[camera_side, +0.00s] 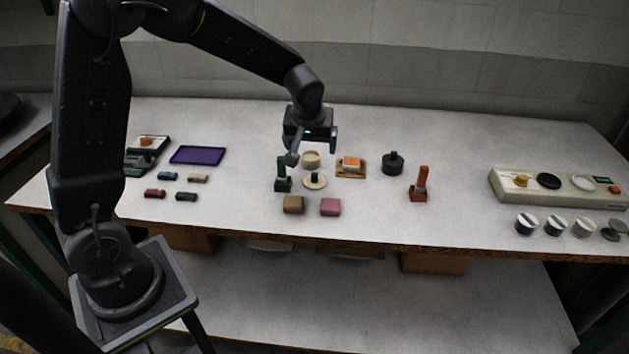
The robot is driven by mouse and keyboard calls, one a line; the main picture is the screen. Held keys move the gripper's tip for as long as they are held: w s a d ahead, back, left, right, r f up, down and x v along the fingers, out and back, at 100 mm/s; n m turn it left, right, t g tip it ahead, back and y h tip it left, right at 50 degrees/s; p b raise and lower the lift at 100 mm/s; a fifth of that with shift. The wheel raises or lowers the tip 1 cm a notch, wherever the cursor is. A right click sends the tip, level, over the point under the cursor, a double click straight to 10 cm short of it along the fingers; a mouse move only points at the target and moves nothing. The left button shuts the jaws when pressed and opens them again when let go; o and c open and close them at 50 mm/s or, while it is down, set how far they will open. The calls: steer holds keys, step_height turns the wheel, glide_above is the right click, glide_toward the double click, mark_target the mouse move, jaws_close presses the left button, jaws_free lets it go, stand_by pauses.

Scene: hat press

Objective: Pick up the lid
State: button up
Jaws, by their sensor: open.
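What looks like the lid (322,184) is a small cream disc with a dark knob, lying flat on the table near its middle. A small round cream pot (311,160) stands just behind it. My gripper (313,152) is open and points down, above and behind the disc, with its fingers apart. Nothing shows between the fingers. I cannot tell its exact height over the table.
A green stand-like piece (282,178) is close to the disc's left. Brown (293,205) and pink (330,207) blocks lie in front. An orange block on a wooden base (351,166), a dark round weight (393,163) and a red-orange piece (419,188) stand to the right.

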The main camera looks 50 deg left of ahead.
glide_above(314, 174)
steer(key=s+d, duration=0.1)
steer(key=d, duration=0.1)
steer(key=f, duration=0.8)
steer(key=shift+s+a+f, duration=0.15)
steer(key=shift+s, duration=0.05)
steer(key=shift+x, duration=3.05)
steer(key=shift+s, duration=0.15)
steer(key=c, duration=0.9)
steer(key=shift+c, duration=0.2)
